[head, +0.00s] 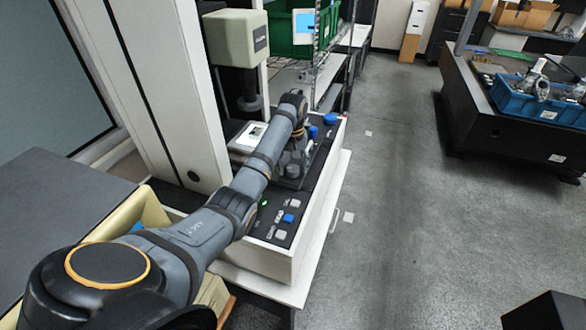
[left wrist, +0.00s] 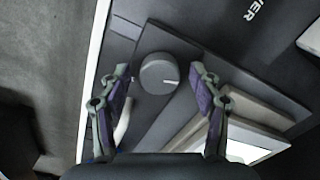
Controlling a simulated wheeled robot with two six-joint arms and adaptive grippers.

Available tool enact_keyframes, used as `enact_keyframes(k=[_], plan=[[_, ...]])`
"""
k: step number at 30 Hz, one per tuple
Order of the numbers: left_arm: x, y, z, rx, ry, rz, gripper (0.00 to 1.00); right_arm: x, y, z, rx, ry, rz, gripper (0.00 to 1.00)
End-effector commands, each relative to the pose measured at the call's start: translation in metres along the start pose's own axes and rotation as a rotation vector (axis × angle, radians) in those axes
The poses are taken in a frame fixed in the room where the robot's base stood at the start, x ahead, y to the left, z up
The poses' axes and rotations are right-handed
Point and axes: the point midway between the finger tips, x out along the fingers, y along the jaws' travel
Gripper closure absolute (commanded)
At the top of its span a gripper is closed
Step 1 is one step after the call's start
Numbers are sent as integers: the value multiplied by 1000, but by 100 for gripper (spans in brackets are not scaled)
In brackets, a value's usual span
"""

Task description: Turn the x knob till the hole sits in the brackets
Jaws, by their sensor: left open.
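My left arm reaches over a dark control panel (head: 306,187), and my left gripper (head: 293,168) hangs over its middle, pointing down. In the left wrist view a round dark grey knob (left wrist: 158,75) with a short white pointer line shows between the two spread fingertips. The gripper is open, with a gap on each side of the knob. I cannot read which axis this knob is for. A small lit screen (head: 250,136) stands left of the arm; the hole and brackets on it are too small to make out. My right gripper is out of view.
Blue knobs (head: 330,119) sit at the panel's far end. Several grey and blue buttons (head: 289,217) and a green light sit at its near end. A tall pale machine column rises on the left. A wire rack with a green bin (head: 290,38) stands behind.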

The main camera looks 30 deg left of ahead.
Motion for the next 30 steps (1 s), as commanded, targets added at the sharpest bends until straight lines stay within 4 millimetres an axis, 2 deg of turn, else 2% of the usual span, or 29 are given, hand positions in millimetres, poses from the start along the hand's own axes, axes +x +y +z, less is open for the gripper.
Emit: enact_keyframes(k=[4,5,16,23,30], plan=[[0,0,0,0,0,0,37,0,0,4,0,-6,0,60],[0,0,0,0,0,0,39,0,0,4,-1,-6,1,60],[0,0,0,0,0,0,90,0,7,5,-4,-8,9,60],[-2,0,0,17,0,0,91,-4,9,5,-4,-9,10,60],[-5,0,0,123,-1,-1,91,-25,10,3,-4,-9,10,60]])
